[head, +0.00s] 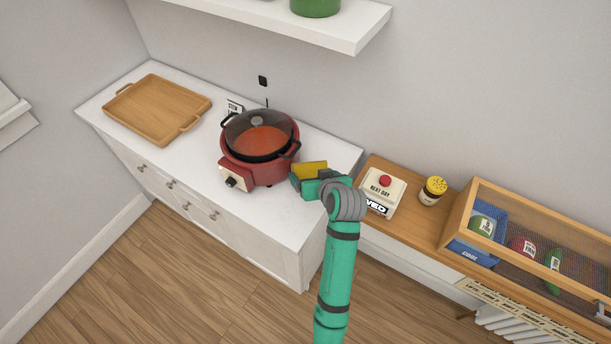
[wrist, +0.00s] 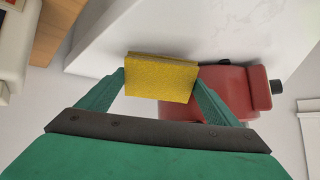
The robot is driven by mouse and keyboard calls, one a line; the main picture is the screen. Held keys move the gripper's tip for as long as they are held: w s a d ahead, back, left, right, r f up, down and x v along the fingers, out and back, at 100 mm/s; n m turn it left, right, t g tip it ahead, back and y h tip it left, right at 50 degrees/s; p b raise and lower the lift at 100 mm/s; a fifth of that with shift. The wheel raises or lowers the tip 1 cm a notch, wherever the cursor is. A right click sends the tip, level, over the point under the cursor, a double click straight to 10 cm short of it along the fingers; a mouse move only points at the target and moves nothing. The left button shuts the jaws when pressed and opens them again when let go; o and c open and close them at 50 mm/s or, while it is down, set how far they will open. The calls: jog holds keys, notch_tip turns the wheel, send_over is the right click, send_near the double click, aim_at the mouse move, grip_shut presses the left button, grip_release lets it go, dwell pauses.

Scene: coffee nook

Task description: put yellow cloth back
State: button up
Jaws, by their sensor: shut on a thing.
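The yellow cloth (head: 312,169) is a small folded block at the end of my arm, above the right part of the white counter, just right of the red cooker. In the wrist view the yellow cloth (wrist: 160,77) sits between the two green fingers. My gripper (wrist: 160,88) is shut on it. In the head view my gripper (head: 306,178) is partly hidden by my wrist. I cannot tell whether the cloth touches the counter.
The red cooker (head: 256,172) with a glass lid stands beside my gripper. A wooden tray (head: 155,110) lies at the counter's left. On the wooden shelf to the right are a red-button box (head: 382,193), a yellow-lidded jar (head: 433,191) and a mesh-fronted case (head: 540,235). The counter's front right is clear.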

jog(key=shift+d+f, duration=0.1)
jog(key=shift+f, duration=0.05)
jog(key=o, duration=1.1)
